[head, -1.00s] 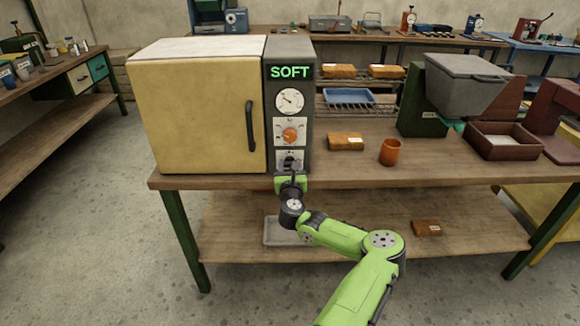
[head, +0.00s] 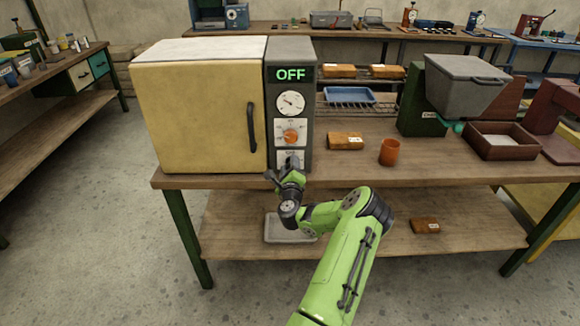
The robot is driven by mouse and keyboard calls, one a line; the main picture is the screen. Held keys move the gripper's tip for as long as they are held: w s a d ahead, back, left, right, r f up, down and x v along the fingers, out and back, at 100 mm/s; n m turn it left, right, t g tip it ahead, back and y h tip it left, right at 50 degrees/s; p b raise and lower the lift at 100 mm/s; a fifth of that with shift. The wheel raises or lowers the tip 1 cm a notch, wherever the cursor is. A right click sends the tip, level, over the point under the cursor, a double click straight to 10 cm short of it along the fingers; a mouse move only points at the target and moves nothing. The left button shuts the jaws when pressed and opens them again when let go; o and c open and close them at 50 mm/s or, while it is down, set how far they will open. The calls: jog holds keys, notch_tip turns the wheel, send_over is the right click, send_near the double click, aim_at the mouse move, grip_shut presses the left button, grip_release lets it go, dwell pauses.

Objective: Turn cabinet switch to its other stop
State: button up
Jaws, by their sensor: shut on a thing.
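The cream cabinet (head: 198,112) stands on the left of the wooden bench, its door shut. Its grey control column (head: 305,90) has a green display (head: 291,74) reading OFF, a round gauge, an orange knob (head: 291,137) and, lowest, the black switch (head: 289,159) on a white plate. My gripper (head: 288,168) is at this lowest switch, shut on it, with the wrist rolled to a tilt. The gripper hides the lower part of the switch, so its exact angle is hard to read.
The bench top (head: 350,172) is bare just right of the column. A grey tray (head: 279,236) lies on the lower shelf behind my wrist.

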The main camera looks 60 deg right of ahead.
jog(key=n, duration=0.7)
jog(key=shift+f, duration=0.15)
dwell(0.3)
jog(key=o, duration=1.1)
jog(key=shift+c, duration=0.2)
